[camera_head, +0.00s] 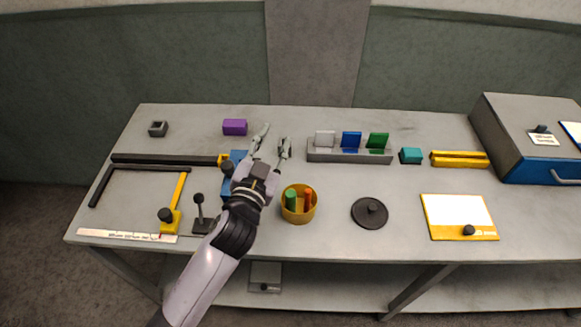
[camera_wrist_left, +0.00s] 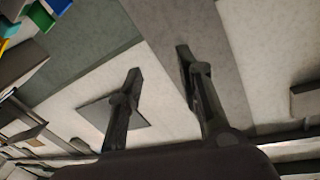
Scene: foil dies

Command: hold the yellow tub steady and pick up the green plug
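The yellow tub (camera_head: 299,218) stands on the table just right of my left wrist in the head view. The green plug (camera_head: 291,200) stands inside the tub on its left side, beside an orange plug (camera_head: 308,201). My left gripper (camera_head: 275,143) is open and empty, its fingers pointing toward the back of the table, behind and left of the tub and apart from it. In the left wrist view its two fingers (camera_wrist_left: 159,64) are spread with nothing between them. The tub does not show there. My right gripper is not in view.
My left arm covers part of a blue block (camera_head: 227,186). A grey rack (camera_head: 350,155) with white, blue and green plates stands behind the tub. A dark round lid (camera_head: 370,211) lies to its right. Black levers (camera_head: 200,213) stand at left. Bare table separates tub and lid.

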